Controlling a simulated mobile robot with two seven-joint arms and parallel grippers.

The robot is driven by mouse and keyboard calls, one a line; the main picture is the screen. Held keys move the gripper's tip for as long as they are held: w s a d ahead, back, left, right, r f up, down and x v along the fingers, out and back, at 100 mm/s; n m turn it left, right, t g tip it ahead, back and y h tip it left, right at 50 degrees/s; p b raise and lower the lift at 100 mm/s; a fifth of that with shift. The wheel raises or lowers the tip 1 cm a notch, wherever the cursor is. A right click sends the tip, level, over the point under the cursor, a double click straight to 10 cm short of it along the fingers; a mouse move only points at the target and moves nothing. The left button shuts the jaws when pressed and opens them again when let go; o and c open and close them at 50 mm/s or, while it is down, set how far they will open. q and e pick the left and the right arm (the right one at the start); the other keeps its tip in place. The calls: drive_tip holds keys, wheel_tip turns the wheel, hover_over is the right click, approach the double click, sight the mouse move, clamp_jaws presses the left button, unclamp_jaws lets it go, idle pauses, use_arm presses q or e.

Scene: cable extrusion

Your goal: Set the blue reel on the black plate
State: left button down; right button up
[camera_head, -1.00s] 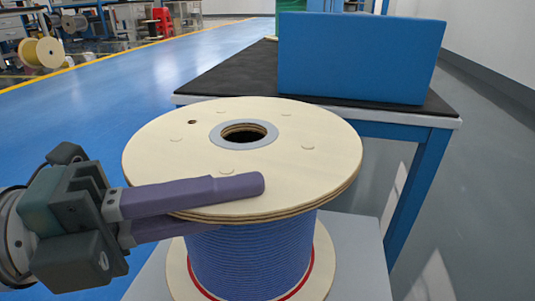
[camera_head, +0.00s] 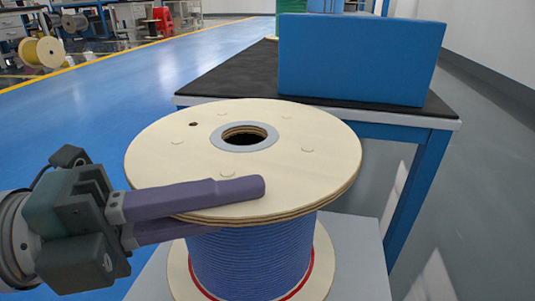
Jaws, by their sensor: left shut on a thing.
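The blue reel (camera_head: 250,255) stands upright in the middle, with blue cable wound between two pale wooden flanges and a grey-ringed hole in the top one. Its lower flange is over a light grey surface (camera_head: 355,255). My left gripper (camera_head: 235,205) comes in from the left and is shut on the rim of the top flange, one purple finger above it and one below. My right gripper is not in view. I cannot make out a black plate for certain; a black top covers the table behind.
The table (camera_head: 225,75) with a black top and blue legs stands behind the reel. A blue box (camera_head: 360,60) sits on it, with a green reel (camera_head: 297,5) behind. Open blue floor (camera_head: 80,120) lies to the left.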

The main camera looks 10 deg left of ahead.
use_arm(q)
drive_tip(key=shift+f+b, duration=0.45)
drive_tip(key=shift+f, duration=0.1)
drive_tip(key=c, duration=1.2)
unclamp_jaws()
drive_tip(key=shift+f, duration=0.1)
drive_tip(key=v, duration=1.1)
